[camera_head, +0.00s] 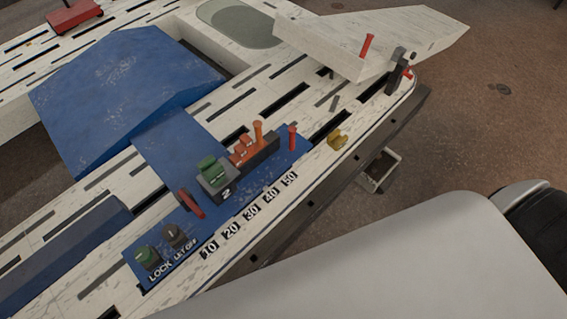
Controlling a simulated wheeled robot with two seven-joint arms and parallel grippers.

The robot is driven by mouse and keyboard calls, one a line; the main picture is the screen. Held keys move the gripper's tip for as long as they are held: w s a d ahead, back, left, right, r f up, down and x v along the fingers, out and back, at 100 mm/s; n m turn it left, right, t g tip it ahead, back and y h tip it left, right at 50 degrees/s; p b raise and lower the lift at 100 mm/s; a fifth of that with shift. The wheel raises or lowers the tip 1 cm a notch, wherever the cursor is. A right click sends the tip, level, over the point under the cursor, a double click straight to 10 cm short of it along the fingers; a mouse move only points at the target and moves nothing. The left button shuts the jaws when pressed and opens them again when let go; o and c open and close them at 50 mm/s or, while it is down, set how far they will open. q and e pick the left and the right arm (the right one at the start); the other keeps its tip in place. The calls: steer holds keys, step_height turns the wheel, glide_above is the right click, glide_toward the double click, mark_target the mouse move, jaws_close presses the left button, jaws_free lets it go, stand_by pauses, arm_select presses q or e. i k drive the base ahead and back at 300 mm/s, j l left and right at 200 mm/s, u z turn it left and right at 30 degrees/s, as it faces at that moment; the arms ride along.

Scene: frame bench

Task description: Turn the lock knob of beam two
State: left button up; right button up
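A blue panel (173,149) lies on the white slotted bench. On it stands a grey block marked 2 (226,191), with a green knob (211,172) on top. Orange parts (243,150) and an upright orange peg (258,133) stand just behind it to the right. At the panel's lower left, a green round knob (147,257) sits above the word LOCK, and a dark knob (177,236) sits above LET OFF. Which knob belongs to beam two is not certain from this view. Neither gripper shows; a large white arm part of mine fills the lower right.
A red lever (191,204), a red peg (292,137) and a yellow piece (337,139) stand near the blocks. A scale (251,211) from 10 to 50 runs along the front edge. A white wedge (400,32) projects at upper right. Brown floor lies beyond.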

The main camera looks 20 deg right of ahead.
mark_target(143, 254)
steer(key=z, duration=0.3)
steer(key=u, duration=1.4)
steer(key=z, duration=1.4)
steer(key=u, duration=1.4)
steer(key=j, duration=0.2)
